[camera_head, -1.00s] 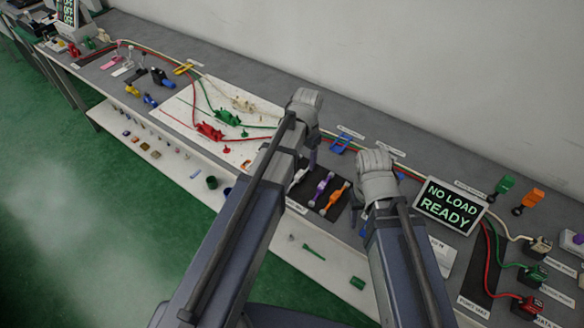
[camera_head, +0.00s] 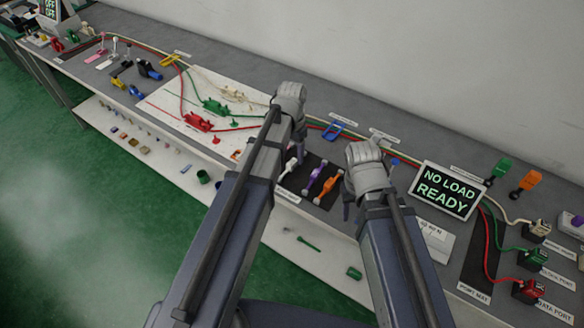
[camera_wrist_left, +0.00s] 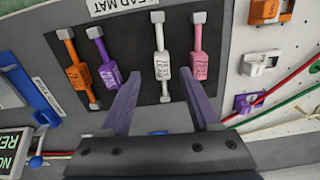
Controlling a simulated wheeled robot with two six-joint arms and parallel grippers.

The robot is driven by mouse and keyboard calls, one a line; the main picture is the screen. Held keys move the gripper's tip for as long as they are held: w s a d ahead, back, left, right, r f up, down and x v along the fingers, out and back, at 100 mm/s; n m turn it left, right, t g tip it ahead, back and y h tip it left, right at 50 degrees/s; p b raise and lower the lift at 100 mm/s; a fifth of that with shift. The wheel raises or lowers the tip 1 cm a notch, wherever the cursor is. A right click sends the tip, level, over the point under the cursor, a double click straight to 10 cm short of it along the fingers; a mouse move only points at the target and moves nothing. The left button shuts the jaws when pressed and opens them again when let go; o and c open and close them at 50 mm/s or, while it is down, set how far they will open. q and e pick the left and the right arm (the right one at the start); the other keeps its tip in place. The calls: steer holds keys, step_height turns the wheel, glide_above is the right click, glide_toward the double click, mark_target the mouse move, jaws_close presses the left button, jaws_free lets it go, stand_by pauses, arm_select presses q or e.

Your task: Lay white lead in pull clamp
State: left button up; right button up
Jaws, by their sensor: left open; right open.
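The white lead (camera_wrist_left: 161,60) lies on the dark lead mat (camera_wrist_left: 130,45) in the left wrist view, a thin bar with a white block along it. My left gripper (camera_wrist_left: 160,108) is open, its two purple fingers spread below and to either side of the white lead, not closed on it. In the head view the gripper (camera_head: 298,152) hangs over the mat's left part, partly hiding the white lead. My right gripper (camera_head: 348,205) is beside the mat's right edge, largely hidden by its arm.
On the mat lie a pink lead (camera_wrist_left: 198,60), a purple lead (camera_wrist_left: 105,72) and an orange lead (camera_wrist_left: 77,72). Red (camera_head: 197,121) and green (camera_head: 217,106) fixtures with cables stand on a white board. A sign (camera_head: 447,190) reads NO LOAD READY.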

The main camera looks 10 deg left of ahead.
mark_target(291, 163)
arm_select(q)
steer(key=f+b, duration=0.3)
steer(key=f, duration=0.1)
steer(key=shift+a, duration=0.2)
arm_select(e)
step_height(291, 163, down, 4)
steer(key=shift+r, duration=0.1)
arm_select(q)
steer(key=shift+c, duration=0.2)
jaws_close()
